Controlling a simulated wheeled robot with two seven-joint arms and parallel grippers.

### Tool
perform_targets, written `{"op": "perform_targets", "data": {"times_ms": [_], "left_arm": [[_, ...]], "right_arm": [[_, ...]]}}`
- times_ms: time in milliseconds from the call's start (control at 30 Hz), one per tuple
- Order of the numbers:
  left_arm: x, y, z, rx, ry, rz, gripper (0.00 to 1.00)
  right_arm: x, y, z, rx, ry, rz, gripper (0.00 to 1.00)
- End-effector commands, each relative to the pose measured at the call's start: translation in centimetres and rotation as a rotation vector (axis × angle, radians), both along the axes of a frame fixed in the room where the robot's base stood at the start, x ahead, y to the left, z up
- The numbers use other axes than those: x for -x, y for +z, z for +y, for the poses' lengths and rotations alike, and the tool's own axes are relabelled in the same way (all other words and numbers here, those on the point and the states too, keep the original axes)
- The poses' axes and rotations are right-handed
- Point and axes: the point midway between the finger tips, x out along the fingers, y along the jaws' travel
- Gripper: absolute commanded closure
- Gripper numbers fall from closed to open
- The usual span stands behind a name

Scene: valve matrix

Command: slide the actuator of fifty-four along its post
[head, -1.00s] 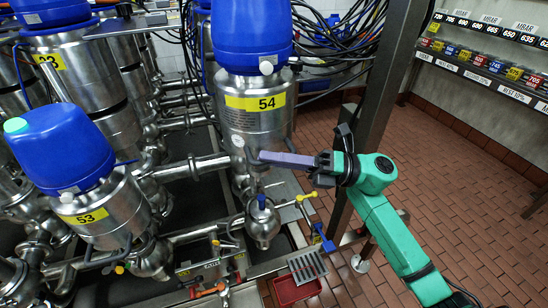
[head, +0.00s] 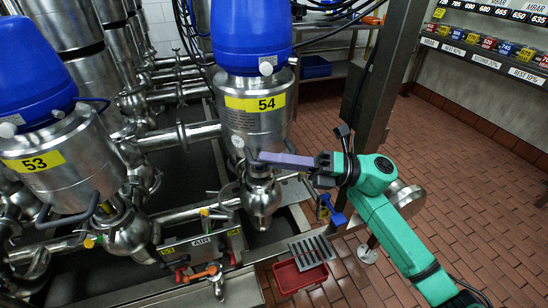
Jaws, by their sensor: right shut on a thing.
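The actuator of fifty-four (head: 255,125) is a steel cylinder with a blue dome and a yellow label "54", upright in the middle of the head view. Its steel valve body (head: 262,196) shows just below it. My right gripper (head: 264,159) reaches in from the right, with a long lavender finger across the actuator's lower end. It is shut on the actuator there. The other finger is hidden, and so is most of the post. My left gripper is not in view.
Actuator 53 (head: 62,165) stands at the left, with pipes around it. A steel upright (head: 380,85) stands just behind my right arm. A red tray (head: 300,276) lies below on the right. The tiled floor (head: 470,190) is open at the right.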

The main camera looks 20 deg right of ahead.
Motion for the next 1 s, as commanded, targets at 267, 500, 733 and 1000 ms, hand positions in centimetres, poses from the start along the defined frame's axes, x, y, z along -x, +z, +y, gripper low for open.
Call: {"op": "perform_targets", "data": {"times_ms": [267, 500, 733, 1000], "left_arm": [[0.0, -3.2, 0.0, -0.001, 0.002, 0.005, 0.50], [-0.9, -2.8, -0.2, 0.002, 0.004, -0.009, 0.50], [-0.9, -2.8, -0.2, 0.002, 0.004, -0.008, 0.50], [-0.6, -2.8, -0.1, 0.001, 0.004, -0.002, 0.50]], "right_arm": [[0.1, -3.4, 0.1, 0.003, 0.003, 0.001, 1.00], [0.1, -3.5, 0.1, 0.006, 0.006, 0.006, 1.00], [0.1, -3.4, 0.1, 0.005, 0.004, 0.004, 0.55], [0.0, -3.2, 0.0, 0.002, 0.001, 0.000, 0.55]]}}
